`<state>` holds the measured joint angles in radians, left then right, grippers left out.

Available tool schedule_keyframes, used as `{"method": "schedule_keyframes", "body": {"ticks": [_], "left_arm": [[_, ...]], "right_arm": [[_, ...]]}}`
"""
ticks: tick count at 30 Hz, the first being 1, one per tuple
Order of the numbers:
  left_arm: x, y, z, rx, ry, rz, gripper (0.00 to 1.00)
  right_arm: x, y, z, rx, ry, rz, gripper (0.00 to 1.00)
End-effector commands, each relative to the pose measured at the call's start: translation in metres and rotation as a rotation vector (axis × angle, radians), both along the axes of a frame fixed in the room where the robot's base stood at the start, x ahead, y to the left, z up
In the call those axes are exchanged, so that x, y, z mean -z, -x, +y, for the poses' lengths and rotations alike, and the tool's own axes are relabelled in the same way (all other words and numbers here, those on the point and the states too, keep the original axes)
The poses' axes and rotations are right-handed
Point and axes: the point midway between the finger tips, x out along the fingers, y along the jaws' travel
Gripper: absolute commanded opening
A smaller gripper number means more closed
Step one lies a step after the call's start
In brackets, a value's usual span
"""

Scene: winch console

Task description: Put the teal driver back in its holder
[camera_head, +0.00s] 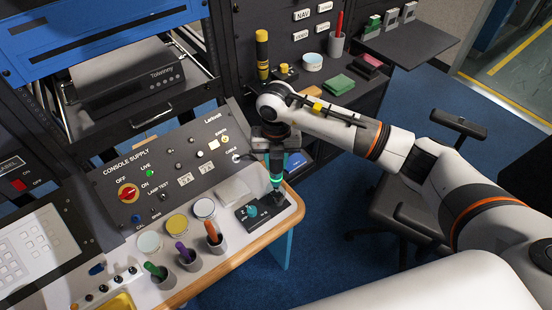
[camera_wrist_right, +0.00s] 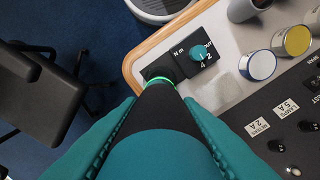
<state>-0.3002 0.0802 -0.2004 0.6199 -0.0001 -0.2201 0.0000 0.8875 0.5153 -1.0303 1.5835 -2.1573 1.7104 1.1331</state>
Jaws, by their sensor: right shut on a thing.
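The teal driver (camera_head: 276,172) is held pointing down by my right gripper (camera_head: 275,152), which is shut on it. It has a dark nose and a glowing green ring. In the right wrist view the driver (camera_wrist_right: 165,107) fills the middle, between the fingers, with its nose toward the black holder block (camera_wrist_right: 162,70). In the head view the tip is over or at the holder (camera_head: 270,203) near the console's front edge; I cannot tell whether it is inside. Beside it is a black plate marked N m with a teal dial (camera_head: 251,211). My left gripper is not in view.
Grey cups with an orange-handled tool (camera_head: 213,235), a purple one (camera_head: 184,254) and a green one (camera_head: 156,271) stand to the left. Round lidded tins (camera_head: 204,208) and a clear bag (camera_head: 232,190) lie nearby. A dark chair (camera_head: 400,200) stands right of the console.

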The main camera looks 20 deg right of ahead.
Motion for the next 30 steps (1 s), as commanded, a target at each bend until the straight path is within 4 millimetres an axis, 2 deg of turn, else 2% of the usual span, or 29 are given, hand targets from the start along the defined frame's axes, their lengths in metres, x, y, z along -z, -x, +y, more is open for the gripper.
{"method": "schedule_keyframes", "body": {"ticks": [13, 30], "left_arm": [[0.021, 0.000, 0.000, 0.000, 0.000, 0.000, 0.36], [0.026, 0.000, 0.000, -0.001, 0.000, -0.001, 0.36]], "right_arm": [[0.024, -0.001, 0.000, 0.001, -0.001, -0.001, 0.00], [0.030, 0.000, 0.000, 0.000, -0.001, -0.001, 0.00]]}}
